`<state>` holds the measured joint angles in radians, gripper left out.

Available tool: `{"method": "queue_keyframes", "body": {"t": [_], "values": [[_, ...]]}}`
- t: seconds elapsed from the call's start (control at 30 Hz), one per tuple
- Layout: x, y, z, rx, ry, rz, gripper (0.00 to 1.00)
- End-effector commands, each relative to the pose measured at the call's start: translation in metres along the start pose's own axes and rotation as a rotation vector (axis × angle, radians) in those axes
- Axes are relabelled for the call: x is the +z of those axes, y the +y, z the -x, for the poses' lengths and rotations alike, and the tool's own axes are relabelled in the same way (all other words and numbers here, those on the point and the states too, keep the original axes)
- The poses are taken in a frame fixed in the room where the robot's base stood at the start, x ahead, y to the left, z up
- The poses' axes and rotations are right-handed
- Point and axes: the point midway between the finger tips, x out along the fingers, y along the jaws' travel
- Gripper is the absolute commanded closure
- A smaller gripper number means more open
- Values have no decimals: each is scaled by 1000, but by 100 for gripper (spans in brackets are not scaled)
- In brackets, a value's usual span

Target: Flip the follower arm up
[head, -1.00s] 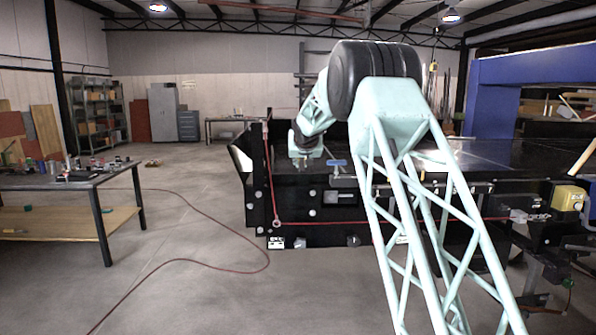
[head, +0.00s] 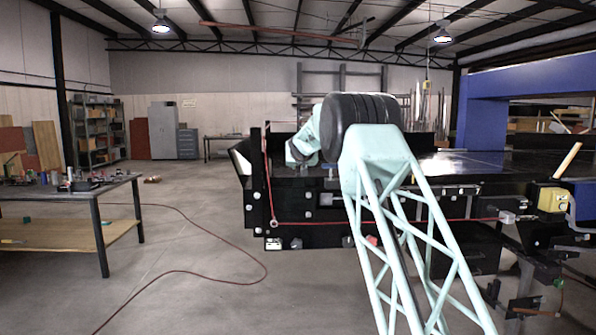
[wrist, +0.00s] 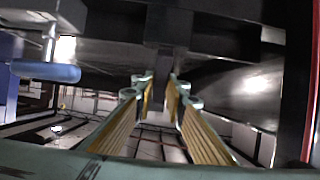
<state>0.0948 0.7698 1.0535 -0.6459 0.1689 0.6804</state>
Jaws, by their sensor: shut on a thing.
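My gripper (wrist: 158,80) shows in the wrist view, its two yellow-padded fingers close together at the tips. It is shut on a narrow dark bar (wrist: 163,57) that runs away from the fingertips; this appears to be the follower arm, but its shape and tilt are hard to tell. The follower arm cannot be made out there.
The black conveyor (head: 480,166) fills the centre right, with a blue frame (head: 530,105) over it. A blue rounded handle (wrist: 48,71) is left of my fingers. A yellow box (head: 552,199) sits at the right. A work table (head: 120,186) stands left, with open floor between.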

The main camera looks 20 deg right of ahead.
Motion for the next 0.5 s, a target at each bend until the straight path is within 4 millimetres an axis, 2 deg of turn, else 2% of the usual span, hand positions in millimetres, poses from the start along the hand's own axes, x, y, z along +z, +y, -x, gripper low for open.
{"method": "queue_keyframes", "body": {"t": [0.5], "values": [[-3, 0, -8, 0, 20, 0, 100]]}}
